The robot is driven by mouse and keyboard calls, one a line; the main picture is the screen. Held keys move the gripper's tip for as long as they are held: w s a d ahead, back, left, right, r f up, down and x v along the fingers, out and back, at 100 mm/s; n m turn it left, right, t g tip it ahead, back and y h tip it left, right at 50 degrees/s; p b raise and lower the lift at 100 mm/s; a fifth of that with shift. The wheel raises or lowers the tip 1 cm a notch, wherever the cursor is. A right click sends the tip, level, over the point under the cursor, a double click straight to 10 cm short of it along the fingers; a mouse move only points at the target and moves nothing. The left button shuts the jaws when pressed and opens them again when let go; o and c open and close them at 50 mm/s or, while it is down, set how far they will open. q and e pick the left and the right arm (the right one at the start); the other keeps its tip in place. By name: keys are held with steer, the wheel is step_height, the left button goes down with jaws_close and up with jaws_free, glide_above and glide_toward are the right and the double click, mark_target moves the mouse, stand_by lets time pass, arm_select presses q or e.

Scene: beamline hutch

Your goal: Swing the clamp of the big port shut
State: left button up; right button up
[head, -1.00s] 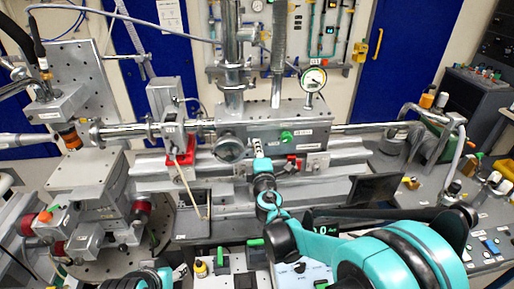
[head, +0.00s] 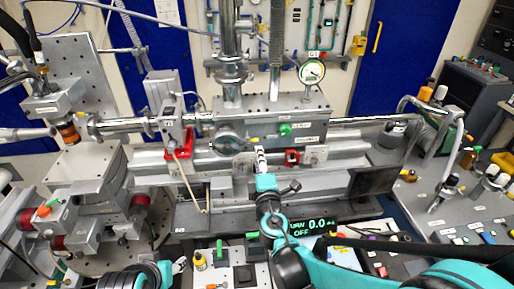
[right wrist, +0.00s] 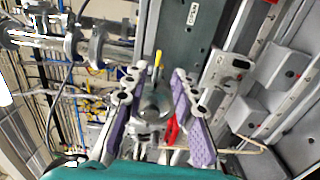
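The big port (head: 230,138) is a round grey metal fitting on the front of the long chamber box (head: 306,122). A small yellow tip (head: 255,140) shows at its right side. My right gripper (head: 260,156) is just right of and below the port. In the right wrist view its two purple-padded fingers (right wrist: 156,78) are spread. The round port (right wrist: 155,102) and a yellow-tipped lever (right wrist: 159,58) appear between them; contact cannot be told. The clamp's exact position is unclear. My left gripper (head: 180,266) is at the bottom edge, mostly cut off.
A green knob (head: 286,130) and a dial gauge (head: 312,72) are right of the port. A red bracket (head: 182,148) is to its left, with a thin tan rod hanging below. A display (head: 312,226) and a dark screen (head: 373,181) stand lower right.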

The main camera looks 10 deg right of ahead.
steer(key=s, duration=0.3)
stand_by(0.5)
steer(key=s+d+f+m+g+h+b, duration=0.1)
steer(key=s+d+f+m+g+h, duration=0.2)
steer(key=d+m, duration=0.35)
steer(key=s+d+f+m+g+h+b, duration=0.1)
steer(key=s+d+f+m+g+b, duration=0.15)
steer(key=s+d+f+m, duration=0.35)
steer(key=s+a+f+m+g+y, duration=0.1)
steer(key=s+f+m+g+y, duration=0.1)
steer(key=s, duration=0.4)
steer(key=s+a+f+m+g+y+b, duration=0.1)
steer(key=s+a+f+m+g+y, duration=0.1)
steer(key=s+f, duration=0.3)
steer(key=shift+s+a+m+g, duration=0.2)
steer(key=shift+s+m+g, duration=0.45)
steer(key=shift+g, duration=0.1)
